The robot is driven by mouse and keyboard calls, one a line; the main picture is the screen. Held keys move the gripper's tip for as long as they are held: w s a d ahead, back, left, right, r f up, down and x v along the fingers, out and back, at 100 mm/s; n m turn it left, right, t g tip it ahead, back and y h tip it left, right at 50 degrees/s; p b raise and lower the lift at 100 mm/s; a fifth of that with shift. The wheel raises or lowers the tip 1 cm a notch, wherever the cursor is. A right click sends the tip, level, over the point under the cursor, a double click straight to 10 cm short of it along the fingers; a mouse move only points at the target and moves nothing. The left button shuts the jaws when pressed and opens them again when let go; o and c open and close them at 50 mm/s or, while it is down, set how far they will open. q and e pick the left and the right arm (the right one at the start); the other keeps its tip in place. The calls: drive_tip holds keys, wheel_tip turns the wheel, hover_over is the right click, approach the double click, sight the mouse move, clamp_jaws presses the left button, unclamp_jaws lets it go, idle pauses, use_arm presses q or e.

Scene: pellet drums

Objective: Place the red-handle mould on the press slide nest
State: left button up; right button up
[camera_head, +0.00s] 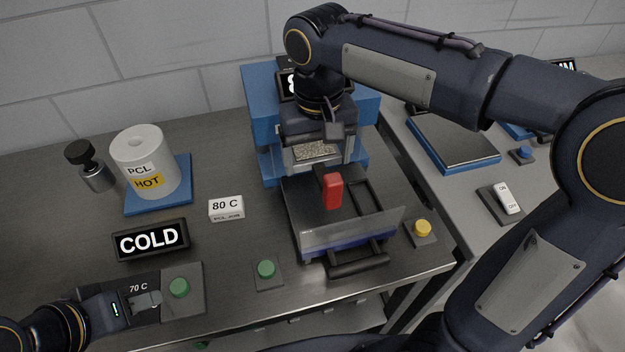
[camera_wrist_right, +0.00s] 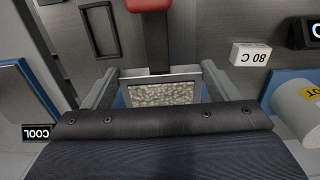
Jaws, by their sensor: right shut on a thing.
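The mould (camera_head: 315,151) is a metal frame filled with pale pellets, with a dark stem and a red handle (camera_head: 333,190). In the right wrist view the mould (camera_wrist_right: 185,73) sits between the two fingers of my right gripper (camera_wrist_right: 160,92), which is shut on its sides; the red handle (camera_wrist_right: 148,4) is at the top edge. The press slide (camera_head: 296,205) is a dark plate below and in front of the blue press (camera_head: 258,95). The mould is over its rear part; the arm and handle hide the nest, and I cannot tell whether they touch. My left gripper (camera_head: 150,300) is beside a green button.
A clear guard (camera_head: 350,230) and a bar handle (camera_head: 358,266) are at the slide's front. Green (camera_head: 266,269) and yellow (camera_head: 422,228) buttons flank it. An 80 C block (camera_head: 226,209), COLD sign (camera_head: 150,240) and PCL drum (camera_head: 145,160) stand to the left.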

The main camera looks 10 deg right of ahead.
sight(318, 164)
use_arm(q)
drive_tip(key=shift+s+f, duration=0.15)
drive_tip(key=shift+s, duration=0.05)
use_arm(e)
drive_tip(key=f, duration=0.4)
drive_tip(key=shift+s+f, duration=0.2)
drive_tip(key=shift+f, duration=0.1)
use_arm(q)
drive_tip(key=shift+w+f+b, duration=0.1)
drive_tip(key=shift+f+b, duration=0.05)
drive_tip(key=shift+b, duration=0.15)
use_arm(e)
drive_tip(key=shift+w+f, duration=0.1)
drive_tip(key=shift+f, duration=2.2)
use_arm(q)
drive_tip(key=shift+f, duration=0.1)
use_arm(e)
drive_tip(key=shift+f, duration=0.15)
drive_tip(key=o, duration=1.1)
